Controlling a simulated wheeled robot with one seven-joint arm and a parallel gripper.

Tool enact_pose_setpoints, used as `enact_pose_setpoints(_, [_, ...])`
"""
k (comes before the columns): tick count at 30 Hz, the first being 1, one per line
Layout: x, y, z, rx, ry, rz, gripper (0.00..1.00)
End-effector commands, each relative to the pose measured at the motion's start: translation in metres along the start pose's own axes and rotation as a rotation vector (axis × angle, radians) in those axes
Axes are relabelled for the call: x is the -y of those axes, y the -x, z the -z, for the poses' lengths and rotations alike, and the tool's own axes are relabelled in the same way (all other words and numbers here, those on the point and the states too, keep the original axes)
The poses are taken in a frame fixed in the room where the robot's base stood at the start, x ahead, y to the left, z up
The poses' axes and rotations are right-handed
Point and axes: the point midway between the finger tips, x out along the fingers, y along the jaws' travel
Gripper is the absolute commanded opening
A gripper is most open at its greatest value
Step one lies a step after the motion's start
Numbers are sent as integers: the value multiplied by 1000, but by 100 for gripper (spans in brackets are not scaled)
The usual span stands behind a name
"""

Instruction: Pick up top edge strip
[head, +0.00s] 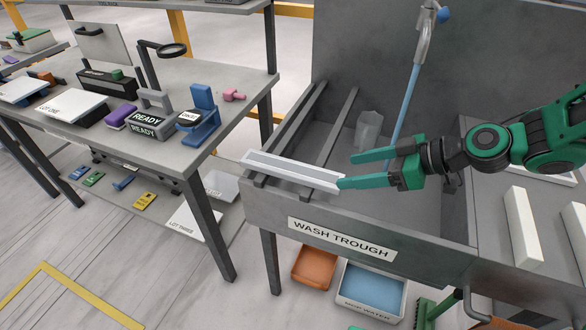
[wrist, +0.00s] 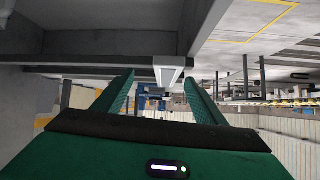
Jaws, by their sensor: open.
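A long flat strip (head: 290,170), grey with pale edges, lies across the rails over the wash trough, close to its front wall. I take it to be the top edge strip; it carries no readable label. My gripper (head: 346,170) is open and empty at the strip's right end, its fingers pointing left along it. The lower fingertip overlaps the strip's end corner in the head view; I cannot tell if they touch. In the wrist view the strip's end (wrist: 168,72) shows between the two open fingers (wrist: 160,85).
The wash trough (head: 410,238) has a high back wall and dark rails (head: 338,125). A blue-handled tool (head: 404,110) leans inside, near a translucent container (head: 368,130). White bars (head: 522,228) lie on the right counter. A cluttered workbench (head: 165,165) stands left; bins sit below the trough.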

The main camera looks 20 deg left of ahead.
Motion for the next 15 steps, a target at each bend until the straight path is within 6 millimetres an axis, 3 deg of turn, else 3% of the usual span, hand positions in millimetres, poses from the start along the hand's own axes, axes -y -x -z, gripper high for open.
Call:
enact_pose_setpoints(6, [8,-23,24,-158,90,49,65])
enact_pose_setpoints(11, [10,-34,32,-193,111,55,65])
enact_pose_setpoints(15, [12,-54,36,-194,113,57,65])
